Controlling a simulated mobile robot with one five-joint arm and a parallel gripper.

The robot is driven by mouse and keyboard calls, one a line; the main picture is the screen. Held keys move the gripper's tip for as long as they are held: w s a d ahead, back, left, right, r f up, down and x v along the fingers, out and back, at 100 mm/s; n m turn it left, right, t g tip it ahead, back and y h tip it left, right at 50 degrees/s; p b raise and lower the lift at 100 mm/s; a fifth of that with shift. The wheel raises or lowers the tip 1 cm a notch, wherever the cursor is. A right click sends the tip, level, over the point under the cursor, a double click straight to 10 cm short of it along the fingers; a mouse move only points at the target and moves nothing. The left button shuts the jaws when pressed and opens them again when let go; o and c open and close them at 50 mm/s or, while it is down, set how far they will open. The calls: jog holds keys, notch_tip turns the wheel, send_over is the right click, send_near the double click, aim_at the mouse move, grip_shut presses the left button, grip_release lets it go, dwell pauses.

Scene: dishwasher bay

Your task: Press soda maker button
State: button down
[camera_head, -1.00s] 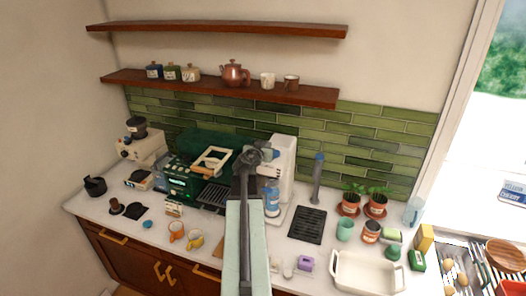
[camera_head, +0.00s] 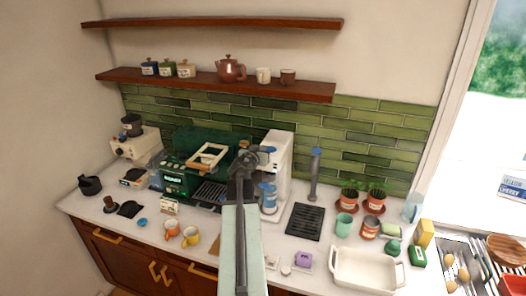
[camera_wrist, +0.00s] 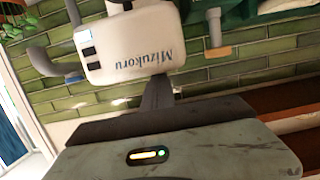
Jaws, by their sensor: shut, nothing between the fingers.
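The white soda maker (camera_head: 281,166) stands on the counter against the green tiles. A blue bottle (camera_head: 269,197) is at its front, and a small blue part (camera_head: 267,149), perhaps the button, shows at its top front. My gripper (camera_head: 246,158) is shut and empty, just left of the soda maker's top in the picture. I cannot tell whether it touches. In the wrist view the white housing (camera_wrist: 130,45), lettered Mizukoru, appears upside down, with dark square parts on its left side. My arm hides part of the machine's front in the head view.
A green coffee machine (camera_head: 181,178) stands left of the soda maker. A dark drip grate (camera_head: 305,222) and a grey upright post (camera_head: 314,178) are on its right. Cups (camera_head: 191,237) and a white baking dish (camera_head: 366,271) lie near the front edge. Shelves (camera_head: 220,84) hang above.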

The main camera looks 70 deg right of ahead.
jog(key=shift+s+a+f, duration=0.1)
jog(key=shift+s+f, duration=0.05)
jog(key=shift+f, duration=0.1)
